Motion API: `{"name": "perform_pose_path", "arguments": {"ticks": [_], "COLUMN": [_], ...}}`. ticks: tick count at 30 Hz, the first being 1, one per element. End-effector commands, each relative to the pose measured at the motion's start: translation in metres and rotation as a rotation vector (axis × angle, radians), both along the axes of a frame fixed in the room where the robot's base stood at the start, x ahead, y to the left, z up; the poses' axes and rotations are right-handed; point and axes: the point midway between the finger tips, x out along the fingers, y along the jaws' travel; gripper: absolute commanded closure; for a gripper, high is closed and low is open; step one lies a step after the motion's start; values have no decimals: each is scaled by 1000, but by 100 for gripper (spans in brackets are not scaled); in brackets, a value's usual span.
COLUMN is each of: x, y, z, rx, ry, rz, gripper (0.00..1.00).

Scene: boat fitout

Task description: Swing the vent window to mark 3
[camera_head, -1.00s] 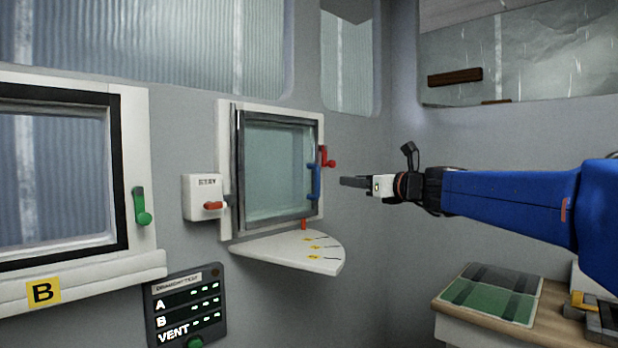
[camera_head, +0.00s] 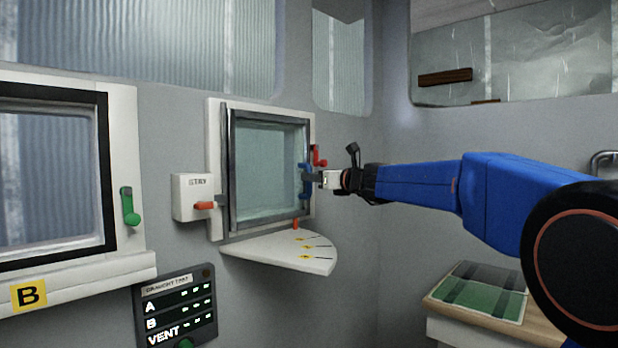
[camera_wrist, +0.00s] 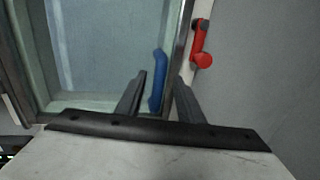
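The vent window (camera_head: 268,170) is a glass pane in a dark frame, hinged at its left. It looks nearly closed in its white surround. Its blue handle (camera_head: 304,181) is at the right edge of the pane. My gripper (camera_head: 314,177) is at the blue handle in the head view. In the wrist view, the fingers of my gripper (camera_wrist: 162,90) are apart, with the blue handle (camera_wrist: 157,80) between them; contact cannot be told. A white quarter-round shelf (camera_head: 250,249) with yellow-labelled marks (camera_head: 306,246) lies under the window. The mark numbers are too small to read.
A red latch (camera_head: 319,157) is on the surround, right of the blue handle, close to my gripper. A draught test panel (camera_head: 176,308) is below. A bench (camera_head: 470,325) is at lower right.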

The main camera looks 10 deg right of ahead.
Motion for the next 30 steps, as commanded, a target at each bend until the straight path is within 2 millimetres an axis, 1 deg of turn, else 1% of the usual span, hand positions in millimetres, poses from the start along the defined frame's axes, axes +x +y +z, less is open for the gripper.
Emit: {"name": "perform_pose_path", "arguments": {"ticks": [1, 3, 7, 12, 19, 20, 21, 24, 30], "x": [7, 15, 25, 30, 30, 30, 30, 30, 30], "y": [4, 8, 12, 14, 14, 14, 14, 14, 14], "z": [0, 0, 0, 0, 0, 0, 0, 0, 0], "rx": [0, 0, 0, -1, -1, -1, -1, -1, -1], "ry": [0, 0, 0, 0, 0, 0, 0, 0, 0], "rz": [1, 2, 1, 0, 0, 0, 0, 0, -1], "gripper": [66, 66, 66, 66, 66, 68, 78, 100, 100]}}
